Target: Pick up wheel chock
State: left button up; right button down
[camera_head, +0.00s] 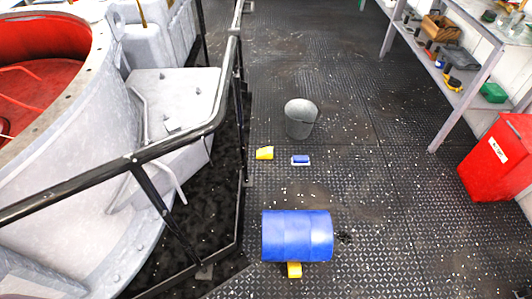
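A yellow wheel chock (265,153) lies on the riveted floor near the middle, close to the railing. A second yellow chock-like block (294,270) shows at the near side of a blue barrel (297,236) lying on its side. The barrel hides part of this block, and I cannot tell whether the two touch. Neither of my grippers is in view.
A grey bucket (300,118) and a small blue-and-white item (301,160) are near the farther chock. A black railing (150,170) runs along the left. A red bin (497,158) and shelving (460,105) stand at right. The floor between is mostly clear.

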aim_at(266, 153)
jog(key=l+z, duration=0.1)
jog(key=z, duration=0.65)
jog(key=i+l+z, duration=0.15)
jog(key=l, duration=0.3)
jog(key=i+l+z, duration=0.15)
jog(key=l, duration=0.3)
jog(key=i+l+z, duration=0.15)
jog(key=i+l, duration=0.15)
jog(key=l, duration=0.15)
jog(key=i+l+z, duration=0.2)
jog(key=l, duration=0.2)
jog(key=i+l+u, duration=0.25)
jog(key=i, duration=0.3)
jog(key=i+l+u, duration=0.25)
jog(key=i, duration=0.25)
jog(key=i+j+u, duration=0.15)
jog(key=i+u, duration=0.3)
jog(key=i+j+u, duration=0.1)
jog(key=i+u, duration=0.2)
jog(key=u, duration=0.15)
jog(key=i+l+u, duration=0.15)
jog(key=i+u, duration=0.25)
jog(key=i+l+u, duration=0.2)
jog(key=i+u, duration=0.25)
jog(key=k, duration=0.05)
